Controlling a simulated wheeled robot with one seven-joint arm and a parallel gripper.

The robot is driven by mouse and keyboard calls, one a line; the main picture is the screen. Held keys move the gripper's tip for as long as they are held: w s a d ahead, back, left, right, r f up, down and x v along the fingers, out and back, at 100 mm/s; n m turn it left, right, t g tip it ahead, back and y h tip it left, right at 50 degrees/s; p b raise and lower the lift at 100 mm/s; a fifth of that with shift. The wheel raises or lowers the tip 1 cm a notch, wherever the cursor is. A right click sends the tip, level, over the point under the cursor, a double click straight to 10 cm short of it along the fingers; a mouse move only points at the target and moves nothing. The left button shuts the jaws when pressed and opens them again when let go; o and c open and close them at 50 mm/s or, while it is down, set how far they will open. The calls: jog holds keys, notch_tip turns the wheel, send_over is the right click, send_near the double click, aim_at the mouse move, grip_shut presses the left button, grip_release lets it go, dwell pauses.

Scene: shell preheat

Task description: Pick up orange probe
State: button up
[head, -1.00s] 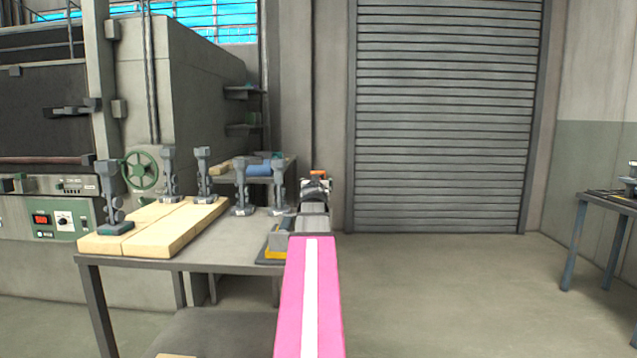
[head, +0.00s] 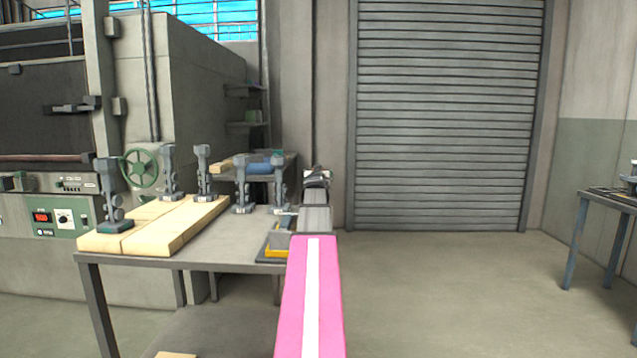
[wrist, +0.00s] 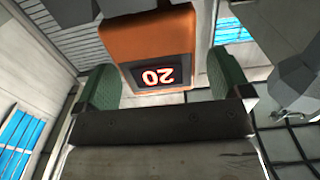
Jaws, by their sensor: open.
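The orange probe (wrist: 155,42) shows in the wrist view as an orange block with a dark display (wrist: 158,77) reading 20 upside down. It lies between the two green-padded fingers of my gripper (wrist: 165,86). The fingers are apart, with a gap visible on each side of the probe. In the head view my gripper (head: 316,178) is at the end of my pink arm, by the right end of the workbench (head: 225,240). The probe is hidden from the head view.
Several grey clamp-like stands (head: 203,172) and wooden boards (head: 160,225) occupy the workbench left of my arm. A furnace (head: 195,85) stands at left.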

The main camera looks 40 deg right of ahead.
jog(key=shift+x, duration=0.9)
jog(key=shift+s+a, duration=0.1)
jog(key=c, duration=1.1)
